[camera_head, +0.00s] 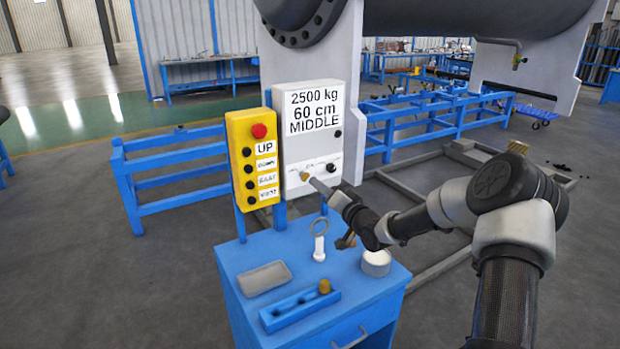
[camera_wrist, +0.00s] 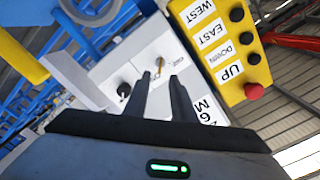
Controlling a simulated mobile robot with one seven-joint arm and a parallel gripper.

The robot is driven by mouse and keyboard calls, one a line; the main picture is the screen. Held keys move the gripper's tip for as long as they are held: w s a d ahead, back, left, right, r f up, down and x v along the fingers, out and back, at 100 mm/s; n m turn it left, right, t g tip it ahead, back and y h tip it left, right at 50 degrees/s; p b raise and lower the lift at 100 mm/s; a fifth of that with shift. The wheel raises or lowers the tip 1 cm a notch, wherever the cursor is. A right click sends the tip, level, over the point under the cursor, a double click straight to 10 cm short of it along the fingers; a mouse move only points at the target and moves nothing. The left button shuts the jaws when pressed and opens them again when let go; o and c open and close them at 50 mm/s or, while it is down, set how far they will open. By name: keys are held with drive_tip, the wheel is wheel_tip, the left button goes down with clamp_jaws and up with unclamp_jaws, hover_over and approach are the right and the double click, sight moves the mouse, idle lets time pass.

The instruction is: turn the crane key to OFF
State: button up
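The crane key (camera_head: 304,176) is a small brass-coloured piece on the lower front of the white control box (camera_head: 292,125). In the wrist view the key (camera_wrist: 160,63) stands out from the panel, just beyond and between my two fingertips. Small labels lie beside it, too small to read. My gripper (camera_head: 317,186) reaches the panel from the lower right in the head view. In the wrist view my gripper (camera_wrist: 160,77) is open, its dark fingers apart with nothing clearly held. I cannot tell whether either finger touches the key.
A black knob (camera_head: 331,167) sits right of the key. A yellow button box (camera_head: 240,150) with a red button stands left. The blue cabinet (camera_head: 236,262) below bears a grey tray (camera_head: 264,278), a blue holder (camera_head: 299,311), a ring-topped white piece (camera_head: 319,250) and a white round container (camera_head: 376,265).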

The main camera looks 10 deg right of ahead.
sight(304, 176)
drive_tip(key=x, duration=0.6)
drive_tip(key=shift+w, duration=0.3)
drive_tip(key=shift+a, duration=0.1)
clamp_jaws()
